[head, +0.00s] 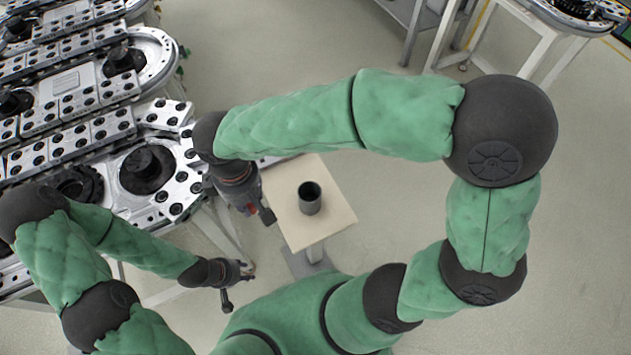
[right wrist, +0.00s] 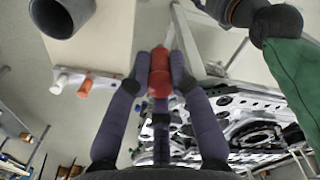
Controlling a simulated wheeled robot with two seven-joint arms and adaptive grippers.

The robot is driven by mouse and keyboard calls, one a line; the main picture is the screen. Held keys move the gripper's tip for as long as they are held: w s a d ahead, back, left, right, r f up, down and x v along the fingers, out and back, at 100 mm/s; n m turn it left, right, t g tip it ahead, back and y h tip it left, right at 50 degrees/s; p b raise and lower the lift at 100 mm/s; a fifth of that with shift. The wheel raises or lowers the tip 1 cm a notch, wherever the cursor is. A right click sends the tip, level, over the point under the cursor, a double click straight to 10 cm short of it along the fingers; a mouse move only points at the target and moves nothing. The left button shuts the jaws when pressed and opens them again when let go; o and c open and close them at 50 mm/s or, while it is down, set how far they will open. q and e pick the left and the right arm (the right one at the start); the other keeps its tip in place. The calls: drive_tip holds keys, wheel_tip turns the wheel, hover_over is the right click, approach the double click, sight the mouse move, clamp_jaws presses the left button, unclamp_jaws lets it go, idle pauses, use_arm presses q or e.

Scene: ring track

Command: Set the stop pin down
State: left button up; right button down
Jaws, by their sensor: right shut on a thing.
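The stop pin (right wrist: 160,76) is red and sits between the fingertips of my right gripper (right wrist: 158,66) in the right wrist view. The right gripper is shut on it. In the head view my right gripper (head: 257,208) is at the left edge of a small pale table (head: 332,222), and the pin is mostly hidden there. A dark grey cup (head: 310,198) stands upright on that table; it also shows in the right wrist view (right wrist: 62,14). My left gripper (head: 236,286) is lower left of the table, empty, with its fingers apart.
The ring track (head: 62,118) with metal plates and black knobs fills the left side. In the right wrist view, a white peg (right wrist: 60,81) and an orange peg (right wrist: 86,87) are beside the table's edge. Floor right of the table is clear.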

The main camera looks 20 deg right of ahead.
drive_tip(key=w+d+f+b, duration=0.1)
drive_tip(key=w+d+f, duration=0.1)
drive_tip(key=d+f, duration=0.1)
drive_tip(key=w+d+f+b, duration=0.2)
drive_tip(key=w+d+f, duration=0.1)
drive_tip(key=d, duration=0.1)
drive_tip(key=w+d+f+b, duration=0.2)
drive_tip(key=d+f, duration=0.1)
drive_tip(key=d, duration=0.1)
drive_tip(key=shift+w+f, duration=0.15)
drive_tip(key=shift+f, duration=0.15)
drive_tip(key=shift+w+d+f+b, duration=0.15)
drive_tip(key=shift+f+b, duration=0.45)
drive_tip(key=shift+f, duration=1.1)
drive_tip(key=shift+f, duration=0.15)
drive_tip(key=c, duration=1.1)
unclamp_jaws()
